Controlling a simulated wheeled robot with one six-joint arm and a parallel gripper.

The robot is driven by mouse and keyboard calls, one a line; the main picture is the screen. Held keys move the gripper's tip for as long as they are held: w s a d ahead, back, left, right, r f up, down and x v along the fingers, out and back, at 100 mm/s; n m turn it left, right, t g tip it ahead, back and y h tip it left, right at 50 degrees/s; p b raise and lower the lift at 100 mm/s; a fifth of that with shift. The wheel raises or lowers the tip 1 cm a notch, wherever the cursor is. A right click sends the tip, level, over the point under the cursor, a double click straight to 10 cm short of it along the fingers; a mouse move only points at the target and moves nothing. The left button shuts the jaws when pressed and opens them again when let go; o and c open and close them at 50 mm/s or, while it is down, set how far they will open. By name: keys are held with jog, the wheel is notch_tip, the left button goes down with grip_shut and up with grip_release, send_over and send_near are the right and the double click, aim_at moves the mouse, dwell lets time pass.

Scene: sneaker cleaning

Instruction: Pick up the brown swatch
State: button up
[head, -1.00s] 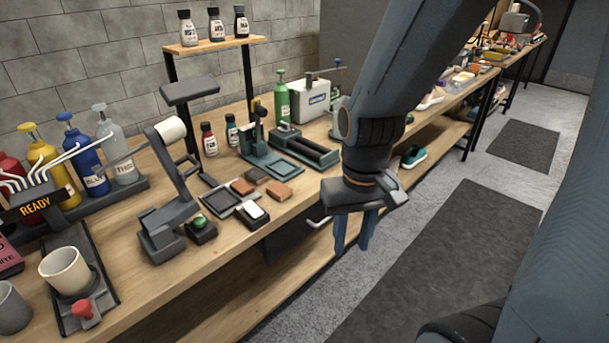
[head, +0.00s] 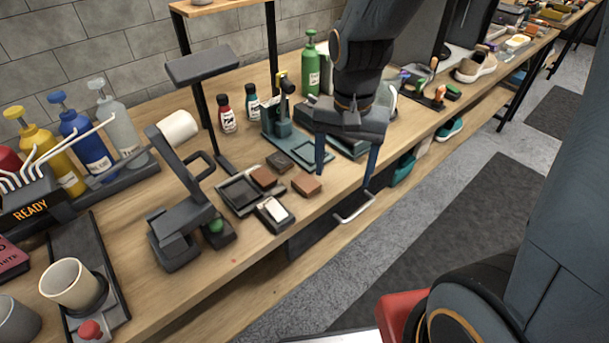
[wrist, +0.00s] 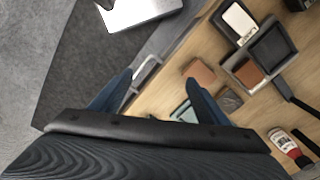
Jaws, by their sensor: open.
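The wrist view also shows the orange-brown block (wrist: 201,71), the reddish-brown block (wrist: 249,74) and the dark one (wrist: 229,99). I cannot tell for certain which is the brown swatch. My gripper (head: 345,175) is open and empty, fingers down, above the bench's front edge, right of the blocks. Its fingers (wrist: 158,82) touch none of them.
A dark square tray (head: 238,193) and a white pad in a dark holder (head: 273,212) sit left of the blocks. A green press stand (head: 288,140) is behind. A drawer handle (head: 355,207) sticks out below the bench edge. A lamp-like stand (head: 180,225) is farther left.

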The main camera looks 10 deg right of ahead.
aim_at(304, 183)
jog(key=w+a+r+m+p, duration=0.1)
jog(key=a+m, duration=0.1)
jog(key=w+a+m+p, duration=0.1)
jog(key=a+m, duration=0.1)
jog(key=a, duration=0.1)
jog(key=w+a+r+m+p, duration=0.1)
jog(key=w+a, duration=0.1)
jog(key=shift+a+r+m, duration=0.35)
jog(key=shift+a+m, duration=0.05)
jog(key=shift+a+f, duration=0.15)
jog(key=shift+f, duration=0.9)
jog(key=f+p, duration=0.1)
jog(key=f, duration=0.1)
jog(key=s+f, duration=0.1)
jog(key=f, duration=0.1)
jog(key=shift+f+p, duration=0.25)
jog(key=shift+p, duration=0.1)
jog(key=shift+w+f, duration=0.1)
jog(key=shift+f, duration=0.5)
jog(key=shift+c, duration=0.2)
jog(key=c, duration=1.1)
